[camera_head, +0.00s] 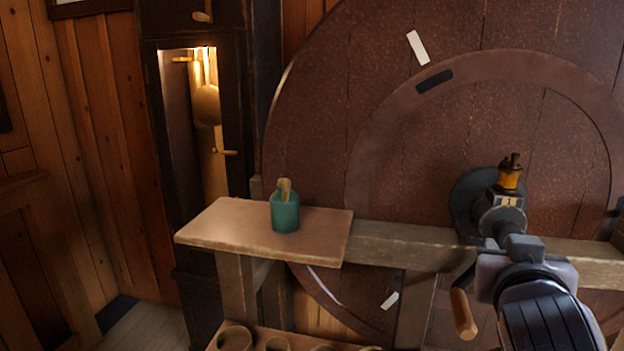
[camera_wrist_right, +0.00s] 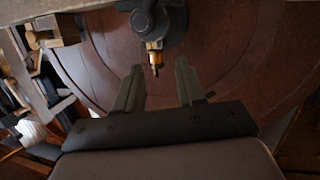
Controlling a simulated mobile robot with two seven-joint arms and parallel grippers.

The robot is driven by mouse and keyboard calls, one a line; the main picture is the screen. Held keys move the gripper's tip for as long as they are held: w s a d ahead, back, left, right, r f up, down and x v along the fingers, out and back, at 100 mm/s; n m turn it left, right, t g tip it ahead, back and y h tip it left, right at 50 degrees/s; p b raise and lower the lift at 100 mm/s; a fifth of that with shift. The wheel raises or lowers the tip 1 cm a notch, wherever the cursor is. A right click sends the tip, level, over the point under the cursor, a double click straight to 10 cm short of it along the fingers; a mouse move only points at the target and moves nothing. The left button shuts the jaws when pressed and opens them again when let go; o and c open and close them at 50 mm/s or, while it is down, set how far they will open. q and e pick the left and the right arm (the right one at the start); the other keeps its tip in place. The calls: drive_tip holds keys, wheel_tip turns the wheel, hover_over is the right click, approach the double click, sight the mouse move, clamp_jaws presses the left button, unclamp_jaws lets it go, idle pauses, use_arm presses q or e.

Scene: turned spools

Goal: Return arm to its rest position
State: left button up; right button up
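My right arm (camera_head: 545,312) comes in from the lower right in the head view, reaching toward the hub of a large brown wheel (camera_head: 315,130). In the right wrist view my right gripper (camera_wrist_right: 159,67) is open, its two fingers apart with nothing held between them. Beyond the fingertips is a small amber and brass fitting (camera_wrist_right: 155,55) at the dark hub (camera_wrist_right: 155,22). In the head view the amber fitting (camera_head: 509,178) stands upright on the hub, above my wrist; my right fingertips are hard to make out there. My left gripper is in neither view.
A wooden shelf (camera_head: 225,225) holds a teal bottle (camera_head: 285,213) left of the arm. A wooden beam (camera_head: 400,245) crosses before the wheel. A wooden handle (camera_head: 463,313) is close beside my right wrist. Round containers (camera_head: 235,338) stand below. A tall dark clock case (camera_head: 165,150) is behind.

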drive_tip(key=s+a+f+n+g+y, duration=0.1)
drive_tip(key=s+f+n+g+y, duration=0.2)
drive_tip(key=f, duration=0.7)
drive_tip(key=s+f+n+g+y, duration=0.15)
drive_tip(key=s+f, duration=0.25)
drive_tip(key=f, duration=0.5)
drive_tip(key=s+a+f+n+g+y, duration=0.15)
drive_tip(key=s+f+g, duration=0.45)
drive_tip(key=s+f, duration=0.9)
drive_tip(key=w+a+f+t+y+p, duration=0.2)
drive_tip(key=w+a+f+t, duration=0.1)
drive_tip(key=w+f+t, duration=0.1)
drive_tip(key=shift+w+a+f+t+y, duration=0.15)
drive_tip(key=shift+a+f+t+y, duration=0.2)
drive_tip(key=shift+f+t, duration=0.7)
drive_tip(key=shift+r+t, duration=0.3)
